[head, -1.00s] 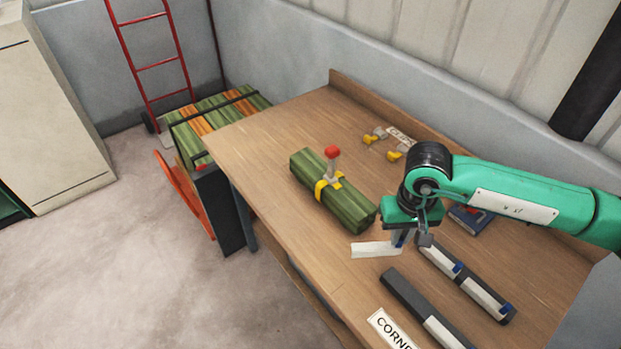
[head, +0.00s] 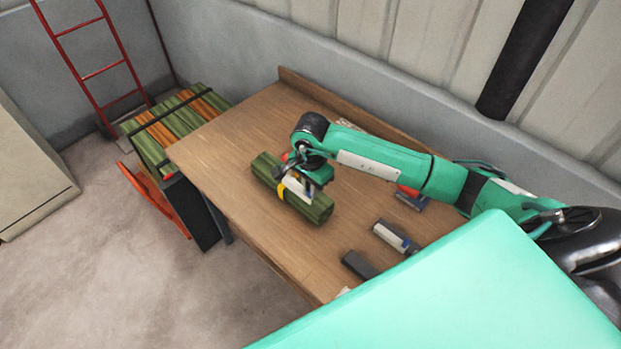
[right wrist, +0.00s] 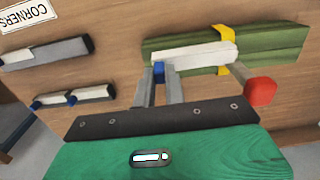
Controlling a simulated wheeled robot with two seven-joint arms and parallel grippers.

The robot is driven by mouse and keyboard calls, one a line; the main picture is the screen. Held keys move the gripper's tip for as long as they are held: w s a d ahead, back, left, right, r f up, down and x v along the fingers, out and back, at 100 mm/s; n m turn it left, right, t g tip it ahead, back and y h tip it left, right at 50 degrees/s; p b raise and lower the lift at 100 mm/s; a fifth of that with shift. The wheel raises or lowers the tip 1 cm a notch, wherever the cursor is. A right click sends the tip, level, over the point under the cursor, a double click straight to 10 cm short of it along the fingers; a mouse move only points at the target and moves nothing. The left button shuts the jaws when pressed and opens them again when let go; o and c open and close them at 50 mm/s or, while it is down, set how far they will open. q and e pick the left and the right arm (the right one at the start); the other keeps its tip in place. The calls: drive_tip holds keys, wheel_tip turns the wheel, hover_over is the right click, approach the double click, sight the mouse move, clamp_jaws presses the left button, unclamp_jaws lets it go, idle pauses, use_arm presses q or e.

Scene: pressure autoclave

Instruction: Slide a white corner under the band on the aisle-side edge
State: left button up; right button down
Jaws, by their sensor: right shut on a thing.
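My right gripper (head: 308,182) is above the green bundle (head: 313,211) on the bench, shut on a white corner (head: 296,187). In the right wrist view the white corner (right wrist: 195,55) lies lengthwise across the bundle (right wrist: 275,47). The yellow band (right wrist: 223,33) shows on both sides of the corner, which passes in front of it from this camera; I cannot tell whether they touch. The band also shows in the head view (head: 281,193). A red-tipped tensioner (right wrist: 260,91) sticks out beside the corner. My left gripper is not in view.
Dark holders with white corners (head: 391,235) lie nearer on the bench (head: 225,135), and also show in the right wrist view (right wrist: 90,94) by the CORNERS label (right wrist: 27,14). A strapped stack (head: 172,130) and red ladder (head: 92,62) stand beyond. The bench left of the bundle is clear.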

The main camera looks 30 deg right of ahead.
sight(298, 185)
drive_tip(key=shift+f+b, duration=0.5)
drive_tip(key=shift+f, duration=0.75)
drive_tip(key=shift+d+f+b, duration=0.1)
drive_tip(key=shift+f+b, duration=0.55)
drive_tip(key=shift+f, duration=1.05)
drive_tip(key=shift+w+a+b, duration=0.3)
drive_tip(key=shift+w+b, duration=0.35)
drive_tip(key=shift+w, duration=0.2)
drive_tip(key=shift+w+a+b, duration=0.25)
drive_tip(key=shift+w+b, duration=0.35)
drive_tip(key=shift+w, duration=0.25)
drive_tip(key=shift+w+a+r+b, duration=0.1)
drive_tip(key=shift+w+a+b, duration=0.1)
drive_tip(key=shift+w+b, duration=0.3)
drive_tip(key=shift+w, duration=0.2)
drive_tip(key=c, duration=1.4)
unclamp_jaws()
